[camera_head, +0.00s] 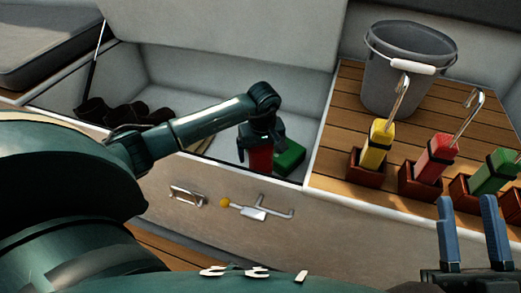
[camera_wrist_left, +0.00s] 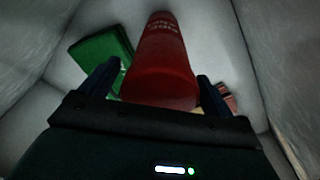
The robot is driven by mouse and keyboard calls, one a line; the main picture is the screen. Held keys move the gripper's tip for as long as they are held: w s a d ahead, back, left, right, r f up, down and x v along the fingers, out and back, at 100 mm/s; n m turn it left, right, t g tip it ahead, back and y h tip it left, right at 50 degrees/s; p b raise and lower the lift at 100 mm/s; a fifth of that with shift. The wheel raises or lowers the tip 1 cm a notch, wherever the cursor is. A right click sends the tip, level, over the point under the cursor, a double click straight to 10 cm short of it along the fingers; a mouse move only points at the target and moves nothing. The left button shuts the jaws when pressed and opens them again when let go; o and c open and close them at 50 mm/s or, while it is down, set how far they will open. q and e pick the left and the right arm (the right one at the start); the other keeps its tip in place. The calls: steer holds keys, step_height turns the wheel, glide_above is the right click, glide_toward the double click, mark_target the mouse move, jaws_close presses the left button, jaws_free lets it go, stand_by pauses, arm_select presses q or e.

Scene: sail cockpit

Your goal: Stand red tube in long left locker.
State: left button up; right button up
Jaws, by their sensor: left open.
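The red tube (camera_head: 260,157) is inside the open locker (camera_head: 215,75) on the left, against its pale inner surfaces. My left gripper (camera_head: 260,148) reaches down into the locker over the tube. In the left wrist view, the red tube (camera_wrist_left: 162,55) with pale lettering lies between the two spread fingers of my left gripper (camera_wrist_left: 158,75). Gaps show between fingers and tube, so it is not clamped. Whether the tube's base touches the locker floor is hidden. My right gripper (camera_head: 468,205) is at the lower right, with its blue fingers apart and empty.
A green box (camera_head: 289,157) is beside the tube. Dark rounded items (camera_head: 125,112) sit at the locker's left end. On the wooden seat (camera_head: 333,130) stand a grey bucket (camera_head: 390,75) and yellow (camera_head: 377,145), red (camera_head: 436,158) and green (camera_head: 494,172) hooked items in brown holders.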

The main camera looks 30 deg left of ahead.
arm_select(q)
steer(key=shift+r, duration=0.2)
steer(key=r+p, duration=0.1)
steer(key=r, duration=0.1)
steer(key=r+p, duration=0.1)
steer(key=r, duration=0.1)
steer(key=r+p, duration=0.1)
steer(key=r, duration=0.1)
steer(key=shift+s+d+r, duration=0.2)
steer(key=shift+d, duration=0.05)
steer(key=r, duration=0.1)
steer(key=r+p, duration=0.1)
steer(key=r, duration=0.2)
steer(key=shift+s+d+r+p, duration=0.1)
steer(key=shift+s+d+p, duration=0.15)
steer(key=shift+p, duration=0.15)
steer(key=shift+d+r, duration=0.1)
steer(key=shift+r, duration=0.5)
arm_select(e)
steer(key=shift+s+f+m+g+h, duration=0.25)
steer(key=shift+f+m+g+h, duration=0.2)
steer(key=shift+f+h, duration=0.3)
steer(key=shift+s+f+m+g+h, duration=0.25)
steer(key=shift+f+m+g+h, duration=0.25)
steer(key=shift+f, duration=0.3)
arm_select(q)
steer(key=shift+r, duration=0.1)
